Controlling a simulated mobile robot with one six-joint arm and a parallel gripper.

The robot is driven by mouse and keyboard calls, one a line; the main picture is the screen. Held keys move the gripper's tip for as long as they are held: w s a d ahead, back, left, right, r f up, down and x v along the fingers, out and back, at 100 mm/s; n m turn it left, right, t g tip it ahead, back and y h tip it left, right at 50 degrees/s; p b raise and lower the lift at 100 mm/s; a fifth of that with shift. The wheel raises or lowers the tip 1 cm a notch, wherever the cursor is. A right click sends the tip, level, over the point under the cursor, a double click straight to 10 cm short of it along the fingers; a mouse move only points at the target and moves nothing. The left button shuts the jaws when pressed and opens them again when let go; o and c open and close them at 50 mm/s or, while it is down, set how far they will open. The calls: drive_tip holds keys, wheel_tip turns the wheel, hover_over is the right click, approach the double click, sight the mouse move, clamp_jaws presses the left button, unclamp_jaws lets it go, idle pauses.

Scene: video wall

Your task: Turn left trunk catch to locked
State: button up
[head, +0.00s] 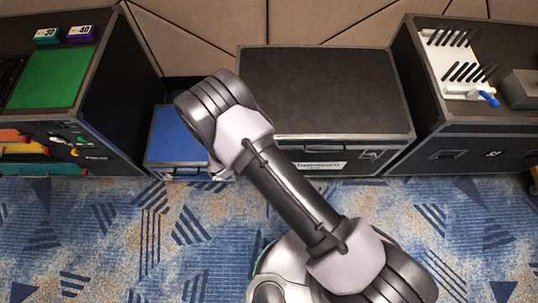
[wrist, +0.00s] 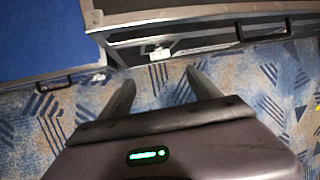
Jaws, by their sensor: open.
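The black trunk (head: 325,90) stands closed on the carpet, and its front edge shows in the wrist view (wrist: 150,16). The left trunk catch (wrist: 159,53) is a small pale metal piece on the trunk's front in the wrist view. Whether it is turned to locked is too small to tell. In the head view my arm covers that left end of the front. My gripper (wrist: 158,84) is open and empty, with both dark fingers pointing toward the trunk's front. The catch appears just ahead of and between the fingertips, apart from them.
A blue-topped case (head: 177,135) stands left of the trunk. A right catch (head: 370,154) and a white label (head: 315,165) are on the trunk's front. A dark handle (wrist: 263,29) sticks out there. Black cases flank both sides. Patterned carpet (head: 110,230) in front is clear.

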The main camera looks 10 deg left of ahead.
drive_tip(key=b+x, duration=0.7)
drive_tip(key=x, duration=0.9)
drive_tip(key=shift+f, duration=0.45)
drive_tip(key=shift+d, duration=0.1)
drive_tip(key=c, duration=1.4)
drive_tip(key=shift+w+r+p, duration=0.1)
drive_tip(key=shift+r+p, duration=0.2)
drive_tip(key=shift+p, duration=0.25)
drive_tip(key=p, duration=0.1)
drive_tip(key=y+p, duration=0.1)
drive_tip(key=p, duration=0.1)
drive_tip(key=shift+d+r, duration=0.2)
drive_tip(key=shift+r, duration=0.05)
drive_tip(key=y+p, duration=0.1)
drive_tip(key=p, duration=0.2)
drive_tip(key=shift+w+f+m+g, duration=0.1)
drive_tip(key=shift+m+g, duration=0.2)
drive_tip(key=shift+f+y+p, duration=0.35)
drive_tip(key=shift+y+p, duration=0.05)
drive_tip(key=shift+p, duration=0.15)
